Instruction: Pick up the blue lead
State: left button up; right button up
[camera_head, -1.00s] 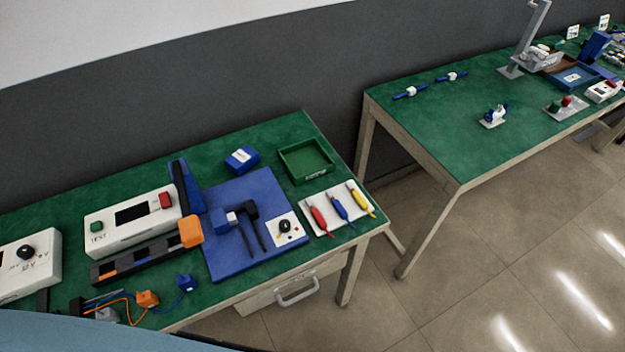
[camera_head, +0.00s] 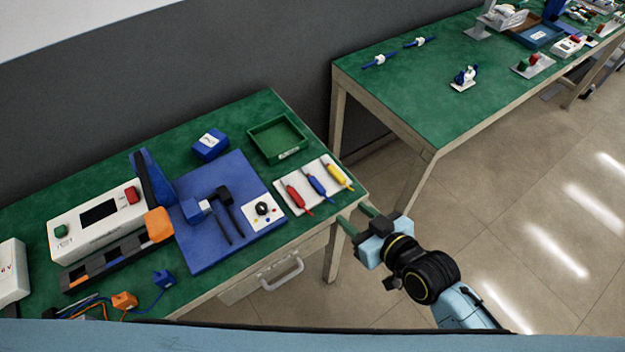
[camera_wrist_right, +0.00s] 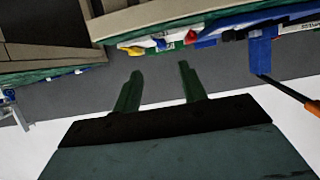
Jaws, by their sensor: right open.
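The blue lead (camera_head: 317,185) lies on a white plate (camera_head: 289,206) near the right end of the near green table. It lies between a red lead (camera_head: 297,195) and a yellow lead (camera_head: 338,174). My right gripper (camera_head: 356,217) is open and empty, beside the table's right front corner, to the right of and nearer than the leads. In the right wrist view its two green fingers (camera_wrist_right: 158,85) stand apart with nothing between them. The leads show there as a small cluster at the upper middle, with yellow, blue and red. My left gripper is not in view.
Left of the plate is a blue board (camera_head: 196,256) with a black clamp-like part and a knob card. A green tray (camera_head: 277,139) stands behind the leads. A white test box (camera_head: 99,220) is further left. A second green table (camera_head: 400,97) stands across a gap at right.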

jog(key=b, duration=0.2)
send_near(317, 184)
jog(key=x, duration=0.3)
jog(key=shift+w+f, duration=0.15)
jog(key=shift+f, duration=0.25)
jog(key=x, duration=0.5)
jog(key=shift+w+a+r+b, duration=0.15)
jog(key=shift+r+b, duration=0.05)
jog(key=shift+b, duration=0.1)
grip_shut()
